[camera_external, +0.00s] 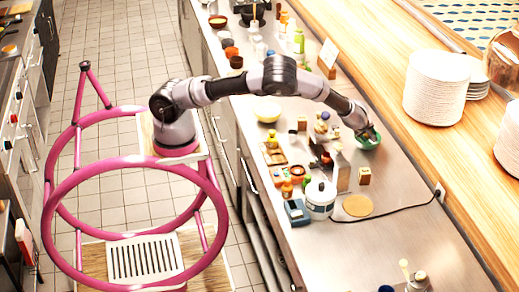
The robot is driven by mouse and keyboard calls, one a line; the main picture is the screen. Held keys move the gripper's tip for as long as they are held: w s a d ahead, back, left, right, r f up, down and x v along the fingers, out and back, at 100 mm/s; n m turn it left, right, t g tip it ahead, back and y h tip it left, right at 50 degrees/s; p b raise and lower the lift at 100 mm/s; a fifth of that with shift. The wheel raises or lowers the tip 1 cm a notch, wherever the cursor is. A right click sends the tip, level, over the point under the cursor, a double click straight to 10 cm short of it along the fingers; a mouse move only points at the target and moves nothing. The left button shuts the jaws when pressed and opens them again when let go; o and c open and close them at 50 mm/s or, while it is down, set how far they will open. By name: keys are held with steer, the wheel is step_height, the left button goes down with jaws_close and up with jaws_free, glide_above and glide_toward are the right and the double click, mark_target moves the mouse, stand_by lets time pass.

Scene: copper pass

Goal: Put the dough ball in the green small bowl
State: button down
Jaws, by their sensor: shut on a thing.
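The green small bowl (361,144) stands on the steel counter, towards its right side. My gripper (370,137) reaches down from the arm to the bowl, with its fingertips at or just above the bowl's opening. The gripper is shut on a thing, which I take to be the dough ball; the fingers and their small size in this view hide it. I cannot tell whether the fingers touch the bowl. No other dough ball can be made out on the counter.
Stacked white plates (436,90) are on the wooden ledge.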

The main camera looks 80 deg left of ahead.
steer(key=shift+c, duration=1.4)
jaws_free()
step_height(320, 180, up, 6)
steer(key=shift+r, duration=0.5)
